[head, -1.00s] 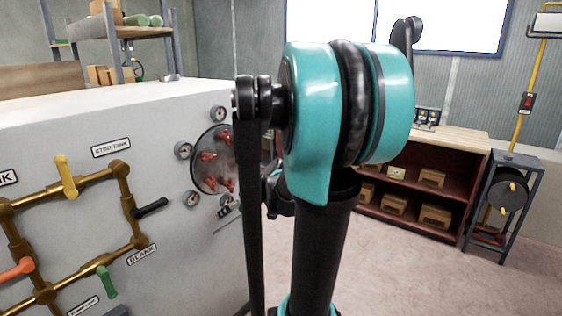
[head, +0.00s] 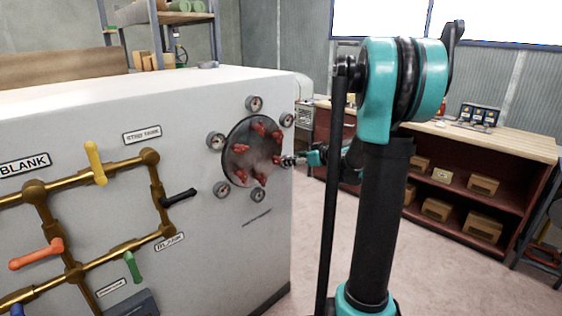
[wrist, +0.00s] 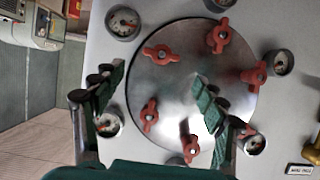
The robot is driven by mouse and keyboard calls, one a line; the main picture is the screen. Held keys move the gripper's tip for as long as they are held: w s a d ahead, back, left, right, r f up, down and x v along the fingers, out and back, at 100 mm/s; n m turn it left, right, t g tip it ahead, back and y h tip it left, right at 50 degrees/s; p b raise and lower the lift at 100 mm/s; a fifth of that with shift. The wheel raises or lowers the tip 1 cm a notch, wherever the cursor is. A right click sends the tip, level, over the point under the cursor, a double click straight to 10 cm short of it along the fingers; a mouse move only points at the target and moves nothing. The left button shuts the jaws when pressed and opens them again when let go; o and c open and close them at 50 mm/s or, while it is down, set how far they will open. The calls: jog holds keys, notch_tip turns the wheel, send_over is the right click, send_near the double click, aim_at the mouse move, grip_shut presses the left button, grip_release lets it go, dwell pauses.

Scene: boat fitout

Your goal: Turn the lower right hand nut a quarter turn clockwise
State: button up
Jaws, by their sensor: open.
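A round grey metal plate (head: 250,160) with red wing nuts around its edge is on the white cabinet's face. In the wrist view the plate (wrist: 185,85) appears turned upside down compared with the head view. The lower right hand nut (wrist: 157,53) therefore seems to be the one at upper left there. My gripper (head: 290,160) is at the plate's right edge in the head view. In the wrist view its two fingers (wrist: 155,84) are spread apart over the plate, with that nut beyond the gap. Nothing is between the fingers. Contact with the nut cannot be told.
Several gauges (wrist: 123,23) ring the plate, close to the fingers. Brass pipes with coloured valve handles (head: 95,163) lie left on the white cabinet (head: 200,90). A workbench (head: 480,140) stands behind at right. The floor between cabinet and bench is clear.

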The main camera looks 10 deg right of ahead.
aim_at(280, 160)
jog(key=x, duration=0.8)
jog(key=shift+w+a+f, duration=0.15)
jog(key=shift+w+a, duration=0.05)
jog(key=shift+c, duration=0.3)
jog(key=c, duration=1.1)
jog(key=m+g+y, duration=0.1)
jog(key=m, duration=0.2)
jog(key=shift+w+d+y, duration=0.1)
jog(key=shift+d+y, duration=0.05)
jog(key=shift+y, duration=0.25)
jog(key=m+y, duration=0.1)
jog(key=m, duration=0.2)
jog(key=shift+d+f+g+y, duration=0.1)
jog(key=shift+g+y, duration=0.3)
jog(key=m+y, duration=0.2)
jog(key=m, duration=0.1)
jog(key=shift+w+f+m, duration=0.1)
jog(key=shift+m, duration=0.2)
jog(key=m, duration=0.2)
jog(key=m+y, duration=0.1)
jog(key=m, duration=0.1)
jog(key=shift+f+y, duration=0.1)
jog(key=shift+y, duration=0.2)
